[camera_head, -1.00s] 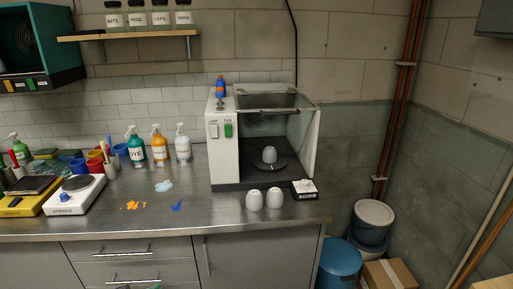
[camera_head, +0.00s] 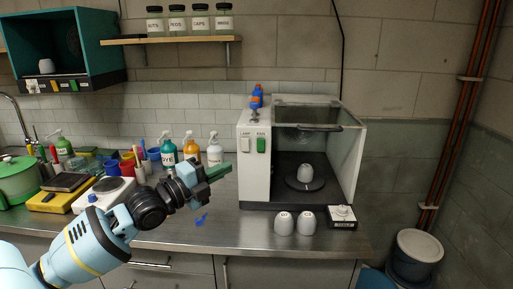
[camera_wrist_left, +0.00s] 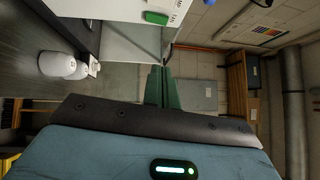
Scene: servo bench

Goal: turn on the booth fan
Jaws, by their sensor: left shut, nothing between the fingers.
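The white booth (camera_head: 254,185) stands on the steel bench, right of centre in the head view. Its front panel carries a white rocker switch labelled LAMP (camera_head: 245,145) and a green one labelled FAN (camera_head: 261,145). The green switch also shows in the left wrist view (camera_wrist_left: 156,18). My right gripper is not in view.
Two white cups (camera_head: 284,223) and a small white-topped device (camera_head: 342,213) stand in front of the booth. Spray bottles (camera_head: 191,147), cups and scales crowd the bench left. A shelf (camera_head: 170,40) with jars hangs above. A blue blob (camera_head: 201,220) lies on the bench.

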